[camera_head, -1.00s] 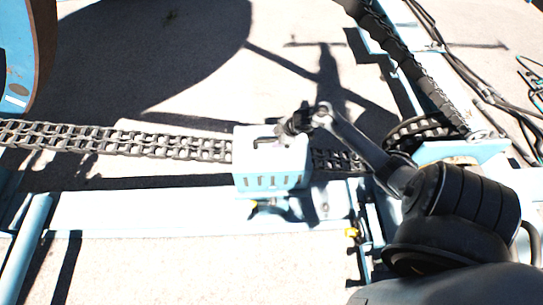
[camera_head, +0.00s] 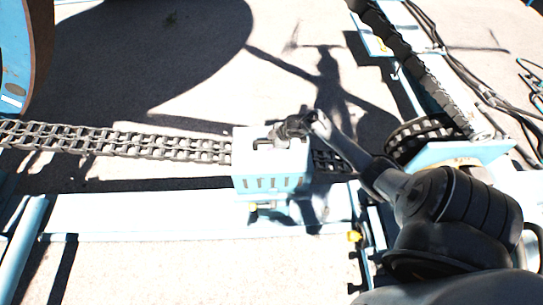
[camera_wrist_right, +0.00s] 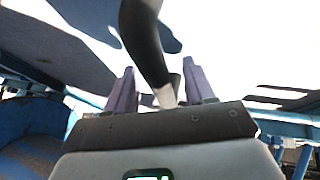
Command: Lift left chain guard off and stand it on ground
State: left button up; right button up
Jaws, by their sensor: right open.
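The chain guard (camera_head: 270,180) is a pale blue box with a row of slots on its front. It sits over the chain (camera_head: 120,140) in the head view, with a dark handle on its top. My right gripper (camera_head: 274,139) is at the handle on top of the guard, reaching in from the right. In the right wrist view, the two fingers of my right gripper (camera_wrist_right: 160,90) are apart. A dark curved bar (camera_wrist_right: 145,40), seemingly the handle, runs between them. I cannot tell whether the fingers touch it. My left gripper is not in view.
A blue frame beam (camera_head: 140,213) runs below the guard. A large blue reel rim (camera_head: 17,60) stands at the upper left. A second chain (camera_head: 420,75) and black cables (camera_head: 455,60) lie at the right. Bare pale ground (camera_head: 200,265) is free at the front.

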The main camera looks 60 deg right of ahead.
jog(key=shift+f, duration=0.25)
dwell(0.5)
grip_shut()
dwell(1.3)
jog(key=shift+r, duration=0.1)
